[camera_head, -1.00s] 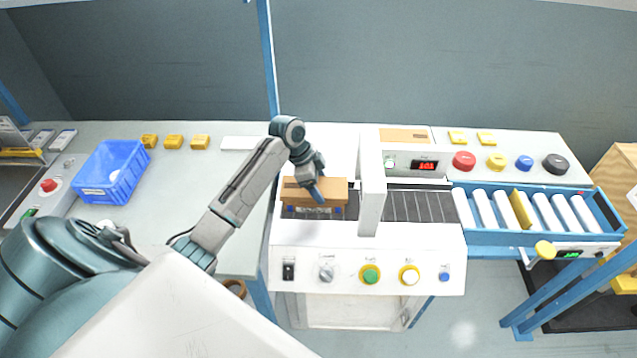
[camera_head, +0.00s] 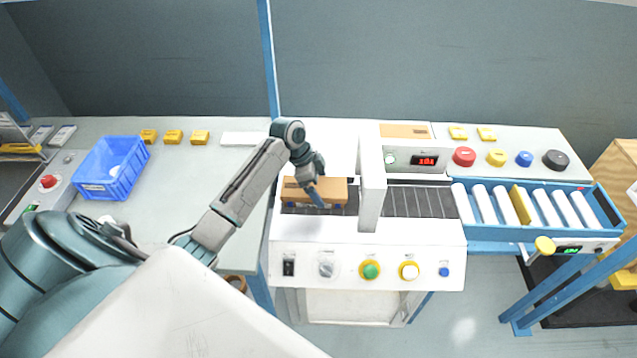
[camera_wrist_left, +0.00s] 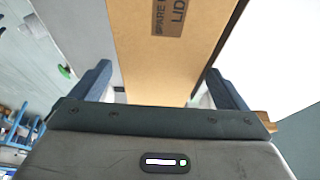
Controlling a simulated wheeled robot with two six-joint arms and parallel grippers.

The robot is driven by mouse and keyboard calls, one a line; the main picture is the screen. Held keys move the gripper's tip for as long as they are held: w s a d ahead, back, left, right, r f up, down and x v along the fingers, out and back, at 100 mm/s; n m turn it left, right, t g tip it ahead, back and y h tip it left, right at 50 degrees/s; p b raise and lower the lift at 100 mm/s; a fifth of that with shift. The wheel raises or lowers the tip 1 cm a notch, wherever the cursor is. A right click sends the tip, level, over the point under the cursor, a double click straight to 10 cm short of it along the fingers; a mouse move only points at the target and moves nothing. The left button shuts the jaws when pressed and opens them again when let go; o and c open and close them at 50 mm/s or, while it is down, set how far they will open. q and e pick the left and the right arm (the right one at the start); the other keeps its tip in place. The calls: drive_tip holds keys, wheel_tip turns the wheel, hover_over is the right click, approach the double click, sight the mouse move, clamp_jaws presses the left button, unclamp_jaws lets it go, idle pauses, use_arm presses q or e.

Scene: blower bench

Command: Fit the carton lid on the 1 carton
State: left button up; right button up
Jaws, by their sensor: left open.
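A brown cardboard box shape (camera_head: 335,188) sits on the left part of the conveyor, beside the white arch; I cannot tell lid from carton there. Small blue pieces show at its lower edge. My left gripper (camera_head: 317,196) is open at this box, with a finger in front of it. In the left wrist view, brown cardboard (camera_wrist_left: 160,65) printed "SPARE" and "LID" shows between the two spread fingers. Whether they touch it is unclear. A flat brown piece (camera_head: 403,132) lies on the machine top behind the arch. My right gripper is out of view.
The white arch (camera_head: 371,190) stands close right of the box. Beyond it are the belt (camera_head: 420,201) and a roller track (camera_head: 485,205). A blue bin (camera_head: 85,187) and several yellow blocks (camera_head: 173,137) stand on the left bench.

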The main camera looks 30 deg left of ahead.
use_arm(q)
drive_tip(key=shift+r, duration=0.1)
drive_tip(key=shift+r, duration=0.35)
drive_tip(key=b+v, duration=0.3)
drive_tip(key=v, duration=0.9)
